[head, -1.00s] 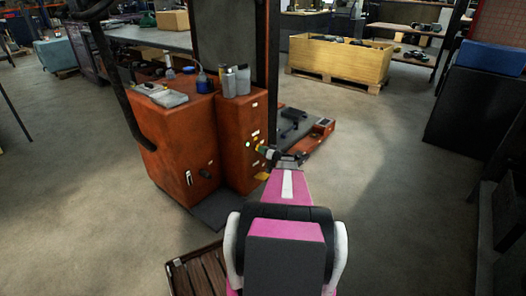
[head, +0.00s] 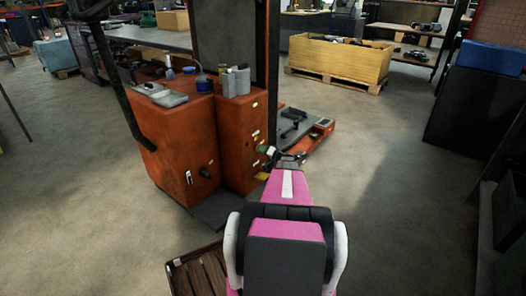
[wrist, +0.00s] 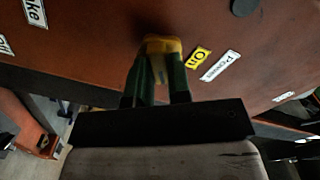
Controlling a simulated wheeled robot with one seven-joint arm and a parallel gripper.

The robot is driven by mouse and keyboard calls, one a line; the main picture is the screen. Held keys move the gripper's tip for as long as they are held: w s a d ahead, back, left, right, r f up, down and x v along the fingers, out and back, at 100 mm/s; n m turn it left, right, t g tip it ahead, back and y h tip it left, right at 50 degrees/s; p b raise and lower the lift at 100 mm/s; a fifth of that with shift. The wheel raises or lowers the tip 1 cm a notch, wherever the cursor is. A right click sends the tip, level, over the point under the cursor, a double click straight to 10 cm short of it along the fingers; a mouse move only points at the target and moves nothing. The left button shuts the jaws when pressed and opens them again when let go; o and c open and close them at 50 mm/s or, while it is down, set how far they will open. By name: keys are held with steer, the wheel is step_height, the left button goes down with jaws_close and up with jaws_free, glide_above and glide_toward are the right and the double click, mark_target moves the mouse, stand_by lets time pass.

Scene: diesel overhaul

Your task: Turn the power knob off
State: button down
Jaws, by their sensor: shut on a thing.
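The power knob (wrist: 163,44) is yellow and sits on the red-brown panel, beside a yellow "On" label (wrist: 198,58) and a white "Power" label (wrist: 220,66) in the wrist view. My gripper (wrist: 160,68) has dark green fingers on both sides of the knob and is shut on it. The fingers hide part of the knob.
Bottles (head: 236,80) and a grey box (head: 168,98) stand on top of the machine. A dark handle bar (head: 118,85) rises at its left. A wooden crate (head: 340,60) stands behind on a pallet.

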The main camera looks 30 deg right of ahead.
steer(key=m, duration=0.4)
stand_by(0.3)
steer(key=shift+m, duration=1.1)
steer(key=c, duration=0.9)
jaws_free()
steer(key=shift+c, duration=0.2)
steer(key=shift+s, duration=0.15)
steer(key=v, duration=0.3)
steer(key=shift+s+d, duration=0.15)
steer(key=shift+s, duration=0.05)
